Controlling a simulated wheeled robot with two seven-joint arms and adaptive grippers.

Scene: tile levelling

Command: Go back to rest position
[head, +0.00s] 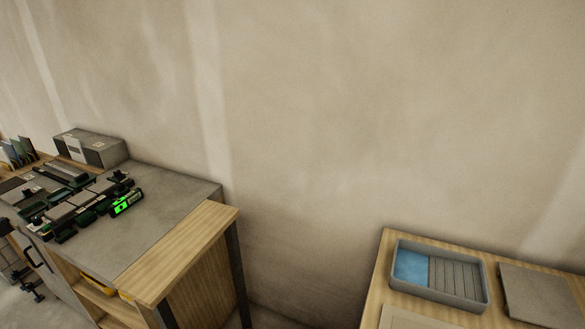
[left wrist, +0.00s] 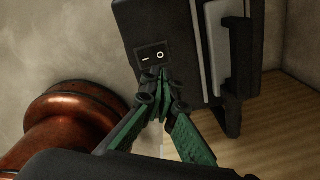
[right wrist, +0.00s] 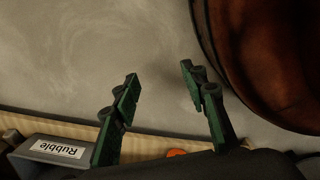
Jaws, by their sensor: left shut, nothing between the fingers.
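My left gripper (left wrist: 163,80) shows in the left wrist view. Its green and black fingers are closed together with nothing between them. Its tips appear right by a black rocker switch (left wrist: 153,55) on a dark box (left wrist: 180,20); I cannot tell whether they touch it. My right gripper (right wrist: 160,73) shows in the right wrist view with its fingers apart and the space between them empty, over a plain grey surface (right wrist: 100,40). Neither gripper is in the head view.
A left bench (head: 190,250) carries several tools, a green-lit device (head: 126,203) and a grey box (head: 92,148). A right table (head: 374,285) holds a tray (head: 460,302) with blue inside. A reddish-brown round body (left wrist: 55,125) is near my left gripper. A "Rubble" bin (right wrist: 58,149) lies lower left.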

